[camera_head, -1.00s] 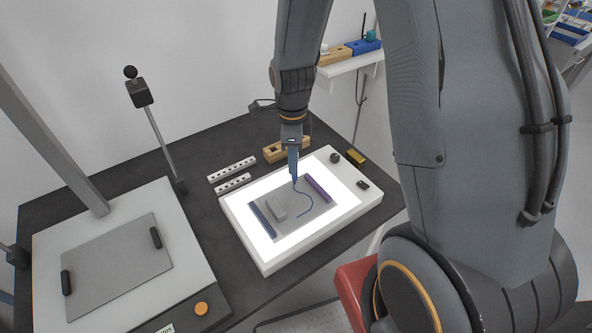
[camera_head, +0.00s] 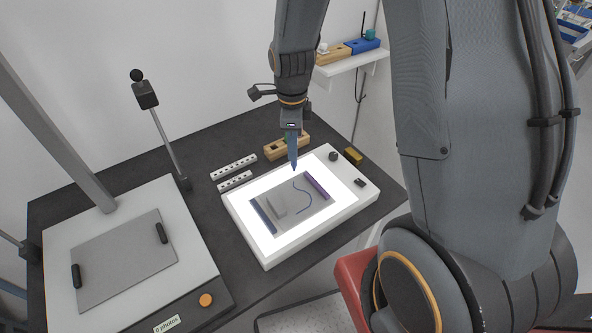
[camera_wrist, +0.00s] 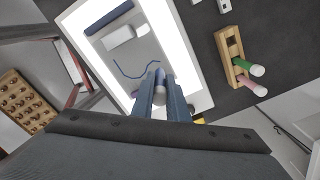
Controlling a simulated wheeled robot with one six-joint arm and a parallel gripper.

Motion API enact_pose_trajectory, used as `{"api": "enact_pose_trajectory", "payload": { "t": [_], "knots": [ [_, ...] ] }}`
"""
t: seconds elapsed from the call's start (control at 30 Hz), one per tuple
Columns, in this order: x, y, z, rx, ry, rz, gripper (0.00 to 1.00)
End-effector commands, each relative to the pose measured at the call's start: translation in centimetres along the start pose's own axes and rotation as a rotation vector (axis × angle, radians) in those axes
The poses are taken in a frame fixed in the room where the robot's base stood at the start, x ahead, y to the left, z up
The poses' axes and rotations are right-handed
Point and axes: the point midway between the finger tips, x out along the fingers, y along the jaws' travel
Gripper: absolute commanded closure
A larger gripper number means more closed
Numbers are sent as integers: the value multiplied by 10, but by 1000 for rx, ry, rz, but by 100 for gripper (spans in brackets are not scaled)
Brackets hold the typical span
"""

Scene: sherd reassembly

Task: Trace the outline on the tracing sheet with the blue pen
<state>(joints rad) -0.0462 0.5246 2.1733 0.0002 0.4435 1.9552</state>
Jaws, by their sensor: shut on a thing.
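The tracing sheet (camera_head: 318,207) is a grey rectangle on the lit panel of a white light box (camera_head: 285,255). It lies between a dark blue bar (camera_head: 263,217) and a purple bar (camera_head: 317,186). A curved blue line (camera_head: 309,196) runs over it; the line also shows in the wrist view (camera_wrist: 131,76). A pale grey block (camera_head: 277,204) sits on the sheet's left part. My gripper (camera_head: 292,146) is shut on the blue pen (camera_head: 293,162), which points down. The tip appears raised near the line's far end. The wrist view shows my gripper (camera_wrist: 160,92) from behind, hiding the tip.
A wooden pen holder (camera_head: 274,152) stands behind the light box; green and pink pens (camera_wrist: 247,66) show in it. White perforated strips (camera_head: 234,167) lie left of it. Small dark items and a yellow block (camera_head: 354,156) are at right. A photo stand (camera_head: 190,250) fills the left.

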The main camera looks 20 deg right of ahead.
Motion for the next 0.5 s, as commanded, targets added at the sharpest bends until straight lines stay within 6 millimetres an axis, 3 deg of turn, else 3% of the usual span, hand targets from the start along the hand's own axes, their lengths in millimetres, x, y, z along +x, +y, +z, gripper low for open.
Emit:
{"api": "enact_pose_trajectory", "payload": {
  "t": [0.5],
  "knots": [
    [-22,0,0,1,0,0,100]
  ]
}}
